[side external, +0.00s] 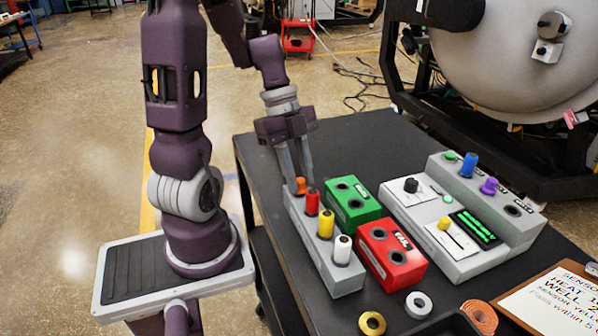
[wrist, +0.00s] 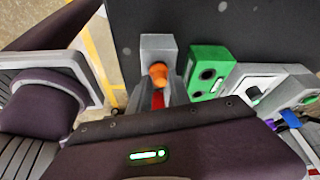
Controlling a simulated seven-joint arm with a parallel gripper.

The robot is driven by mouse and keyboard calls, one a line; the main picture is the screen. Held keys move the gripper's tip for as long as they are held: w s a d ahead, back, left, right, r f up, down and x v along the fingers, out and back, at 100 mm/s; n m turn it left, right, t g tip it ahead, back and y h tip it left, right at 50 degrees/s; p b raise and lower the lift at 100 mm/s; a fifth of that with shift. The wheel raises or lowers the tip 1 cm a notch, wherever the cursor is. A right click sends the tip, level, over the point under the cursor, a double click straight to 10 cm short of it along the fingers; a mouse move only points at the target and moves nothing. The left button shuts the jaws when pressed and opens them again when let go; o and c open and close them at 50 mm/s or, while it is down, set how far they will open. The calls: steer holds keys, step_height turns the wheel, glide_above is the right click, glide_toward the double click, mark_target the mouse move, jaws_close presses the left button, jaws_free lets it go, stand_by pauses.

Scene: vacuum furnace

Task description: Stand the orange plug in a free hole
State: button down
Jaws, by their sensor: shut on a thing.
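The orange plug (side external: 300,186) is at the far end of the long grey rack (side external: 330,277), in line with red, yellow and white plugs. My gripper (side external: 299,189) reaches down from above with its fingers shut on the orange plug, which also shows in the wrist view (wrist: 158,75). The plug looks upright; whether its foot is in the rack is hidden. The green block (side external: 352,201) right of the rack has two empty dark holes. The red block (side external: 391,254) nearer the camera also has two empty holes. The grey console (side external: 490,190) has an open hole at its right end.
The red plug (side external: 312,202) stands close beside my fingers, then the yellow plug (side external: 326,224) and white plug (side external: 342,250). The console carries blue and purple plugs. A brass ring (side external: 372,324) and a silver ring (side external: 418,305) lie near the front. The table's back left is clear.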

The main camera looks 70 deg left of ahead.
steer(key=c, duration=0.7)
jaws_free()
steer(key=shift+r, duration=2.5)
steer(key=s+d+r+n+t+y, duration=0.2)
steer(key=s+d+r+n, duration=0.1)
steer(key=d+n, duration=0.3)
steer(key=s+d+r+n+t+y, duration=0.2)
steer(key=d+r+n, duration=0.2)
steer(key=n, duration=0.5)
steer(key=shift+s+d, duration=0.4)
steer(key=shift+d, duration=0.45)
